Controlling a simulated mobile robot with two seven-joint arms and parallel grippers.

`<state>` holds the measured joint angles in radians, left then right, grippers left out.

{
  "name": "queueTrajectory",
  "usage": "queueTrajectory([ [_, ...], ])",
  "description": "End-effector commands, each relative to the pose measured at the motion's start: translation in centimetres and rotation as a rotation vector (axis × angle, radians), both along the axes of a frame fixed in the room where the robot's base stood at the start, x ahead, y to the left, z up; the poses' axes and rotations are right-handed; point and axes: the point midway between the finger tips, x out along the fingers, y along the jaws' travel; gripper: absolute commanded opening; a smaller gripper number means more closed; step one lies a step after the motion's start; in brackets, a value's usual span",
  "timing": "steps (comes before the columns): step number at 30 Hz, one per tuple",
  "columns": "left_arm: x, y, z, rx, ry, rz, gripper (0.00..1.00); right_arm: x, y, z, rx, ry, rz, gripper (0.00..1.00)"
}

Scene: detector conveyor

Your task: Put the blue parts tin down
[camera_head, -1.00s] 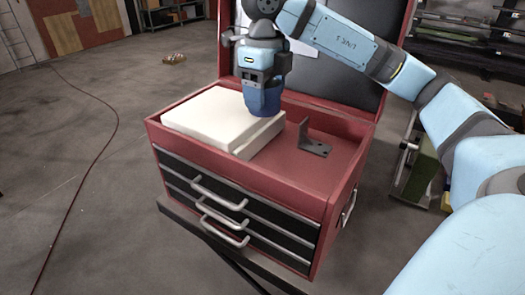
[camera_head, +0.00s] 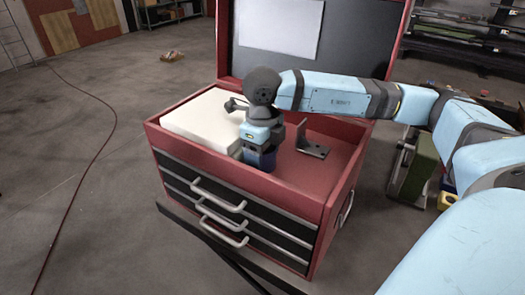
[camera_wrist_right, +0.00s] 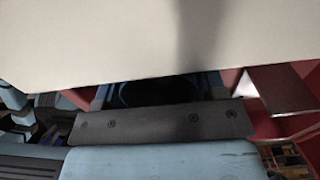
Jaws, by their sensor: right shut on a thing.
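The blue parts tin (camera_head: 261,160) is a small dark-blue container inside the open top tray of the red tool chest (camera_head: 305,200). It stands upright close to the tray's front rim, just right of the white block. My right gripper (camera_head: 262,148) points down from above and is shut on the tin. The gripper covers the tin's upper part. I cannot tell whether the tin's base touches the tray floor. My left gripper is not in view.
A white block (camera_head: 203,121) fills the tray's left part. A dark metal bracket (camera_head: 314,146) stands right of the tin. The chest's raised lid (camera_head: 345,50) rises behind. Red tray floor (camera_head: 325,172) is bare at the right. A pale surface fills the wrist view's top.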

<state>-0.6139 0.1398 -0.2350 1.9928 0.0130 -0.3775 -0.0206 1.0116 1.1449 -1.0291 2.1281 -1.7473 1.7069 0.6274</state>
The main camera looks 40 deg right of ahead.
Motion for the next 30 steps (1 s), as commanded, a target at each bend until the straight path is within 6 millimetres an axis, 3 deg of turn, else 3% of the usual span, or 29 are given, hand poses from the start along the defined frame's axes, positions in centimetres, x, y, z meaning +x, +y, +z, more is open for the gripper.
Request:
queueTrajectory([
  [8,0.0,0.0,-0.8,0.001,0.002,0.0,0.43,0.0,0.0,-0.5,0.0,-0.001,0.0,0.4],
  [9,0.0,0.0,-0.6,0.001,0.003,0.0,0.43,0.0,0.0,-0.3,0.0,0.0,0.0,0.74],
  [12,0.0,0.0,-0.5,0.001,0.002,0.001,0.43,0.0,0.0,-0.3,0.0,0.0,0.0,0.9],
  [23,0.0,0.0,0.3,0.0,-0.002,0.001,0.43,0.0,0.0,0.4,0.0,-0.001,-0.001,0.9],
  [30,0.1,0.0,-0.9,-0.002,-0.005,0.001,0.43,0.1,0.0,4.7,0.001,-0.007,0.0,0.9],
])
